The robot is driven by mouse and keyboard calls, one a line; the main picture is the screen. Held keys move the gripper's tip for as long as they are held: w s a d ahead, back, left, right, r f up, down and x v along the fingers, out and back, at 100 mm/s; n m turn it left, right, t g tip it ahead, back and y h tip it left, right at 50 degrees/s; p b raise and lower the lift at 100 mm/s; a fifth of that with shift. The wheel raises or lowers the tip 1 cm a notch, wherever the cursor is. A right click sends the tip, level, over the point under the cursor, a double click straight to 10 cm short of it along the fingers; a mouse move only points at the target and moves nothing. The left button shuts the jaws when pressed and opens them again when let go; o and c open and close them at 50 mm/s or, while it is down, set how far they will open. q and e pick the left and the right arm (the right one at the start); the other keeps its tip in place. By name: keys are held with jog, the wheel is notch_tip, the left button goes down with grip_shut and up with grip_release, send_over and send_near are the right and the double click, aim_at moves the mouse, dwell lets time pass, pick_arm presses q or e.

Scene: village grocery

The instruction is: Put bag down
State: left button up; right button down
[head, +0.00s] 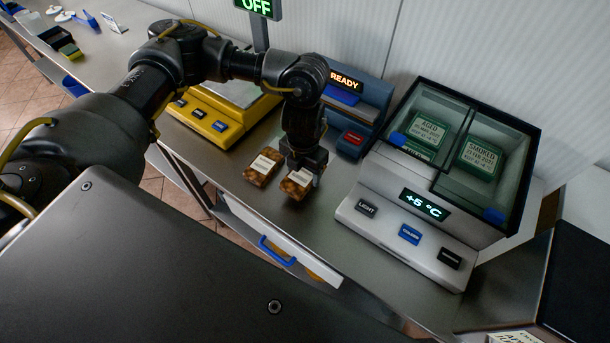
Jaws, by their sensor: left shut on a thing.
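Two small brown bags with pale labels are side by side on the steel counter (228,160). The left bag (262,168) stands free of the gripper. The right bag (296,184) is under my left gripper (304,172), which points down and is shut on it. The bag's lower end is at or just above the counter; I cannot tell whether it touches. The gripper hides part of the bag's top and back. My right gripper is not in view.
A yellow scale (222,115) stands behind left, and a blue device reading READY (371,112) stands behind. An open drawer with a blue handle (277,251) juts out below the counter's front edge.

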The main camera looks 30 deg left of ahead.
aim_at(305, 172)
pick_arm(q)
jog(key=shift+w+f+p, duration=0.15)
jog(key=shift+f+p, duration=0.1)
jog(key=shift+f, duration=0.7)
jog(key=shift+w+f+p, duration=0.1)
jog(key=shift+f+p, duration=0.1)
jog(key=shift+f, duration=0.7)
jog(key=shift+d+f, duration=0.1)
jog(key=shift+f, duration=0.2)
jog(key=o, duration=1)
jog(key=shift+r, duration=0.1)
jog(key=shift+r, duration=0.25)
notch_tip(305, 172, up, 12)
jog(key=shift+f+b, duration=0.1)
jog(key=shift+b, duration=0.7)
